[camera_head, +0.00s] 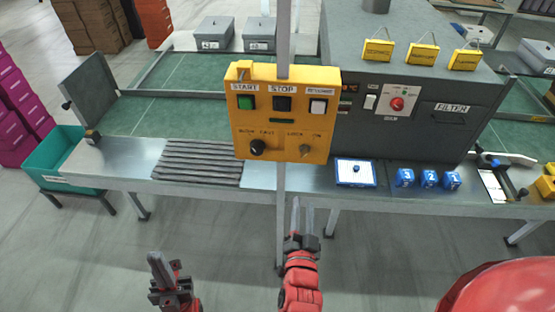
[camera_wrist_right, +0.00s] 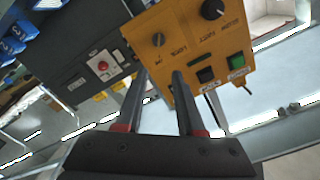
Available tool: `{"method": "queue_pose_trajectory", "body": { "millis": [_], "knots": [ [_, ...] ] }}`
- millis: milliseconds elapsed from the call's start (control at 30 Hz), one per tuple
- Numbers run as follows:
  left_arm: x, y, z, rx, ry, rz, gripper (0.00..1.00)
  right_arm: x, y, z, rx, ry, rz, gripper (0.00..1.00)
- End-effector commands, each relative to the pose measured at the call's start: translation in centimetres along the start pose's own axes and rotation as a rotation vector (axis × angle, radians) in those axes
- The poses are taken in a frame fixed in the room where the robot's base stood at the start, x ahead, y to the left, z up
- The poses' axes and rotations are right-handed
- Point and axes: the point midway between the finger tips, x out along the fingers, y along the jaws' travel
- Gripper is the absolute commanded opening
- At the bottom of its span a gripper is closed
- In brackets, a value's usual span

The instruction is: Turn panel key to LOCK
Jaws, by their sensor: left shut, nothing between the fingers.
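The yellow control panel (camera_head: 283,127) stands on a post in front of the conveyor table. Its key switch (camera_head: 304,149) is at the lower right, below the LOCK and ON labels. The key switch also shows in the right wrist view (camera_wrist_right: 157,39) as a small metallic round with a slot; which label it points to is too small to tell. My right gripper (camera_head: 302,203) is below the panel, apart from the key. In the right wrist view its two fingers (camera_wrist_right: 160,74) are spread with nothing between them. My left gripper (camera_head: 156,256) is shut and empty, low at the left.
A black knob (camera_head: 257,147) sits beside the key; green START (camera_head: 247,103), black STOP and white buttons are above. A grey machine (camera_head: 410,100) with a red knob stands behind. Blue blocks (camera_head: 428,179) lie on the table. The space before the panel is clear.

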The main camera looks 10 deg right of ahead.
Motion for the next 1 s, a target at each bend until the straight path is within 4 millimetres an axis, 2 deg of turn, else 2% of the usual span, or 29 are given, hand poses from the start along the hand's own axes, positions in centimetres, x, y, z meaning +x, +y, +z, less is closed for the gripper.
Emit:
{"method": "queue_pose_trajectory", "body": {
  "millis": [233,300,600,900,1000],
  "knots": [
    [-3.8,0.2,0.6,0.0,0.0,0.0,0.0,3.0,0.6,0.4,0.005,0.011,0.0,0.38],
    [-2.8,0.1,0.5,0.0,-0.001,0.0,0.0,4.0,0.1,-0.2,0.003,0.008,0.002,0.38],
    [-2.5,0.1,0.4,0.0,0.0,0.0,0.0,8.8,0.1,-0.3,-0.003,0.008,0.003,0.38],
    [-1.0,0.1,0.2,0.0,0.0,0.0,0.0,14.7,0.0,-0.5,-0.002,0.006,0.001,0.38],
    [-0.7,0.0,0.1,0.0,0.0,0.0,0.0,15.8,-0.1,-0.4,0.0,0.006,0.0,0.38]
  ]
}}
